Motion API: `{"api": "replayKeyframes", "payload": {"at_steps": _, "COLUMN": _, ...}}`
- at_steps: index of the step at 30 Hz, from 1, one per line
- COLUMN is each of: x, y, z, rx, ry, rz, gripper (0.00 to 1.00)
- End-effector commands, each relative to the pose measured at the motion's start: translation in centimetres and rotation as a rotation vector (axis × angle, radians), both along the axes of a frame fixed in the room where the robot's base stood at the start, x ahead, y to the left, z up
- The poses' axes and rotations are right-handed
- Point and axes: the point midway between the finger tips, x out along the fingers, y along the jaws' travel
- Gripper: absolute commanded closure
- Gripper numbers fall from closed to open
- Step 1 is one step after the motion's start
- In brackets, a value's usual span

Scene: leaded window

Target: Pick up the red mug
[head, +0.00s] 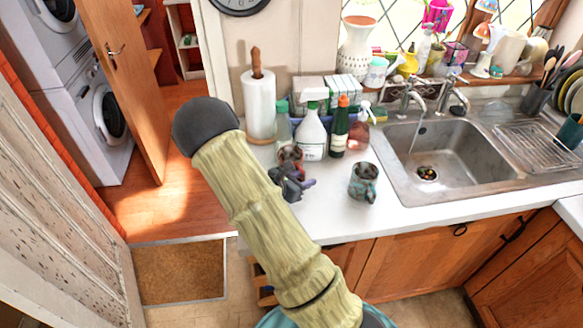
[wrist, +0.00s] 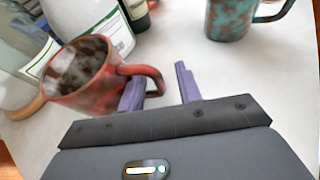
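The red mug (head: 291,154), mottled red and dark, stands upright on the white counter, partly hidden behind my gripper (head: 298,176) in the head view. In the wrist view the red mug (wrist: 85,75) is at the left, its handle pointing right. My gripper (wrist: 160,76) is open, with two purple fingers apart. The outer part of the handle shows between them. The left finger is at the handle loop, close to the mug's wall; whether it touches I cannot tell. The right finger stands clear of the handle.
A teal-and-brown mug (head: 363,183) stands to the right; it also shows in the wrist view (wrist: 232,20). Behind the red mug are a white spray bottle (head: 312,135), a dark green bottle (head: 339,133) and a paper towel roll (head: 260,105). The sink (head: 440,150) is farther right.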

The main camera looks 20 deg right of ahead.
Motion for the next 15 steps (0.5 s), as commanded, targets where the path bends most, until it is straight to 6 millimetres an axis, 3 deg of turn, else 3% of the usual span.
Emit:
{"api": "replayKeyframes", "payload": {"at_steps": 6, "x": -0.02, "y": 0.01, "z": 0.01, "rx": 0.0, "ry": 0.0, "rz": 0.0, "gripper": 0.66}}
{"api": "replayKeyframes", "payload": {"at_steps": 12, "x": -0.02, "y": 0.02, "z": 0.02, "rx": 0.0, "ry": 0.0, "rz": 0.0, "gripper": 1.0}}
{"api": "replayKeyframes", "payload": {"at_steps": 15, "x": -0.02, "y": 0.02, "z": 0.02, "rx": 0.0, "ry": 0.0, "rz": 0.0, "gripper": 1.0}}
